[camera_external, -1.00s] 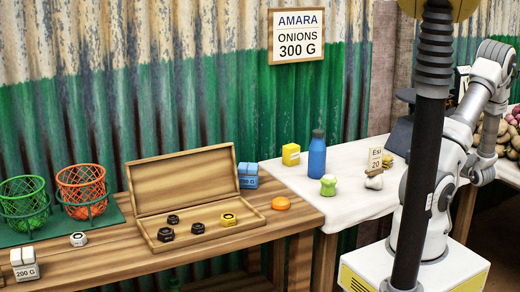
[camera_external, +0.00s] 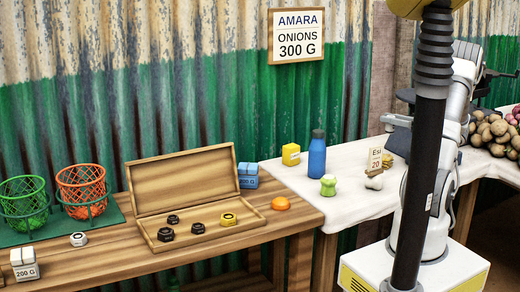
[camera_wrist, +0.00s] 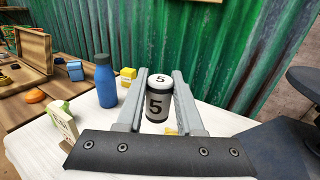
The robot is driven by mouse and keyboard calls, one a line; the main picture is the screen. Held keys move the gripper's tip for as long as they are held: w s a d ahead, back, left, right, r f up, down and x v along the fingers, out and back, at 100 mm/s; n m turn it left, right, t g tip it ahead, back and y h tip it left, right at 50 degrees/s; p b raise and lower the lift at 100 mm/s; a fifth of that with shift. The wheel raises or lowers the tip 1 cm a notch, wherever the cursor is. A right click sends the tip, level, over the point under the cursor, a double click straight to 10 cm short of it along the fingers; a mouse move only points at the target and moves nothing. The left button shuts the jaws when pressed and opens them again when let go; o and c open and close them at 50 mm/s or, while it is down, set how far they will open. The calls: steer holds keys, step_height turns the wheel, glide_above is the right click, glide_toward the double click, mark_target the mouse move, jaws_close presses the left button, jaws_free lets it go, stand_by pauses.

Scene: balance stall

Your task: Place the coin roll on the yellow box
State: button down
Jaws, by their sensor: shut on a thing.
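The coin roll (camera_wrist: 158,97), a grey cylinder with a white top and the number 5, is upright between the two fingers of my gripper (camera_wrist: 161,73) in the wrist view. My gripper is shut on it. In the external view my gripper is mostly hidden behind the dark column, and I cannot make out the coin roll. The yellow box (camera_external: 291,154) stands on the white cloth left of the blue bottle. In the wrist view the yellow box (camera_wrist: 128,76) is left of and beyond the held roll.
The blue bottle (camera_external: 317,154) stands beside the yellow box; a pale green item (camera_external: 328,185) is in front. A price card (camera_external: 375,159) stands nearer my arm. Another yellow item (camera_wrist: 171,131) shows below the roll. Open cloth (camera_external: 345,200) lies in front.

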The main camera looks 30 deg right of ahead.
steer(key=w+a+r+n+g+y, duration=0.2)
steer(key=w+a+n+g+y, duration=0.1)
steer(key=w+a, duration=0.4)
steer(key=w+a+r+n+g+y, duration=0.2)
steer(key=w+a+n+g+y, duration=0.15)
steer(key=w+a, duration=0.35)
steer(key=b, duration=0.5)
glide_above(291, 146)
steer(key=shift+m, duration=0.25)
steer(key=f, duration=0.7)
steer(key=shift+d, duration=0.25)
steer(key=shift+a+f, duration=0.15)
steer(key=shift+f, duration=0.25)
steer(key=shift+f+b, duration=0.6)
steer(key=shift+f, duration=1.05)
steer(key=shift+f, duration=0.15)
steer(key=c, duration=0.5)
jaws_free()
steer(key=shift+c, duration=0.2)
